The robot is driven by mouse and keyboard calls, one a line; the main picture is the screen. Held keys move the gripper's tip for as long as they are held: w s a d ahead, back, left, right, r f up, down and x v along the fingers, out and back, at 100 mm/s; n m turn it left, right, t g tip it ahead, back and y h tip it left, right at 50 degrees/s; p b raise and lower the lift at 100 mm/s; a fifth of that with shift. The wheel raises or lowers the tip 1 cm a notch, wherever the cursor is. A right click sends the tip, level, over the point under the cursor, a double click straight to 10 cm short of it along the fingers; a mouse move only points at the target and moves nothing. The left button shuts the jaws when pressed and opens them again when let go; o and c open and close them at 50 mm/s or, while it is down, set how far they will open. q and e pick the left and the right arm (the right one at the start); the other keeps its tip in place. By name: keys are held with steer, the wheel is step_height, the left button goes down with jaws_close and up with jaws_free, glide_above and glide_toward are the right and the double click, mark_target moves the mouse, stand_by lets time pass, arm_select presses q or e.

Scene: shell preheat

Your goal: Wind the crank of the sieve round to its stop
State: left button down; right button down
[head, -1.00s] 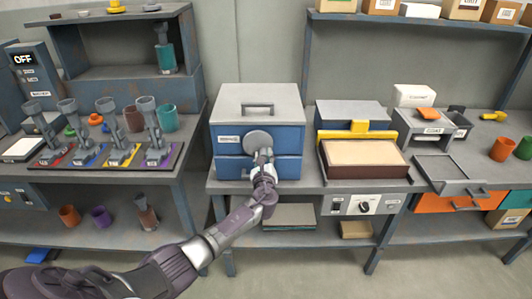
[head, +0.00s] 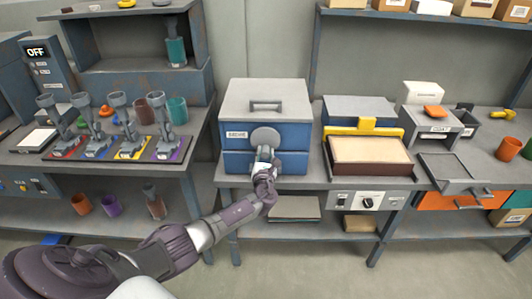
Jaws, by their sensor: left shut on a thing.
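The sieve (head: 235,143) is a blue box with a grey top, a top handle and a name label, standing on the middle bench. Its crank (head: 265,136) shows as a round grey disc on the front face. My left gripper (head: 264,157) is at the lower part of the disc, in front of the box, and is shut on the crank's handle. The fingers hide the handle itself. My left arm reaches in from the lower left. My right gripper is not in view.
A bin with a yellow bar and pale top (head: 368,155) stands close right of the sieve. A rack of several upright tools (head: 176,157) is on the left bench. A control panel with a knob (head: 367,202) is under the bench top. Open floor lies in front.

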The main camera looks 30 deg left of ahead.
arm_select(q)
steer(key=shift+f, duration=0.2)
stand_by(0.3)
steer(key=c, duration=1.1)
jaws_free()
steer(key=shift+o, duration=1.4)
steer(key=shift+r, duration=0.1)
steer(key=shift+s, duration=0.1)
steer(key=v, duration=1.2)
